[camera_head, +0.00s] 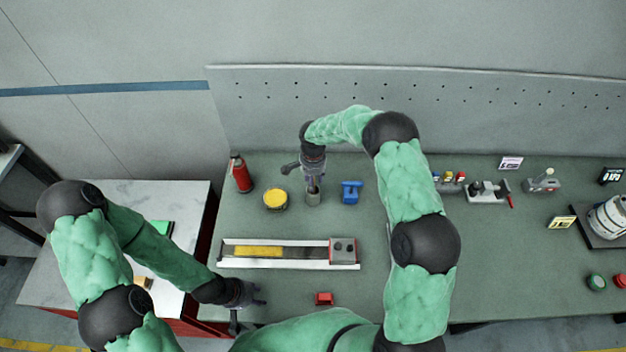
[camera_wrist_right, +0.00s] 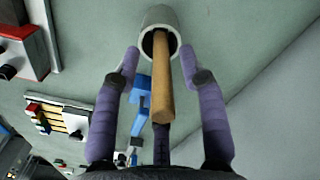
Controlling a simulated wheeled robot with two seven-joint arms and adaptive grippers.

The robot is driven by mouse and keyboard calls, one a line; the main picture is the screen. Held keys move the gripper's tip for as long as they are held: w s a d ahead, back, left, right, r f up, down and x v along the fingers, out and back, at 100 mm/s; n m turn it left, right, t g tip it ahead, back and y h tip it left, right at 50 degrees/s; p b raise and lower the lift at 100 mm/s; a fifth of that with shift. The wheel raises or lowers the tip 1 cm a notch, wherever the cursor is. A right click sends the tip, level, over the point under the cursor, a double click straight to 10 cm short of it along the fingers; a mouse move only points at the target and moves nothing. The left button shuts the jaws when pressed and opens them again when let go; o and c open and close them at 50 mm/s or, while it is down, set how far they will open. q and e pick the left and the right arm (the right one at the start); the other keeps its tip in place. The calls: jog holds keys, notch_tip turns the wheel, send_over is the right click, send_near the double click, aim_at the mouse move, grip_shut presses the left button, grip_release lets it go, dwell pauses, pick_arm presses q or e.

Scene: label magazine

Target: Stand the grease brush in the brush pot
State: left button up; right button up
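The brush pot (camera_head: 313,199) is a small grey cup on the green bench, and it also shows at the top of the right wrist view (camera_wrist_right: 153,17). The grease brush (camera_wrist_right: 162,85) has a wooden handle that sticks out of the pot's mouth; its bristle end is hidden inside. My right gripper (camera_head: 313,184) is above the pot. In the right wrist view its two purple fingers (camera_wrist_right: 160,62) are spread on either side of the handle, with gaps visible. My left gripper (camera_head: 262,294) is empty and looks open near the bench's front left.
A yellow-topped tin (camera_head: 275,199) and a red bottle (camera_head: 241,174) stand left of the pot, a blue holder (camera_head: 351,192) right of it. A long tray with a yellow strip (camera_head: 222,254) lies in front. A red block (camera_head: 324,298) is near the front edge.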

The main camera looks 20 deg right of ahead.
notch_tip(320, 180, up, 12)
dwell(0.8)
jog(key=shift+f, duration=0.1)
dwell(0.8)
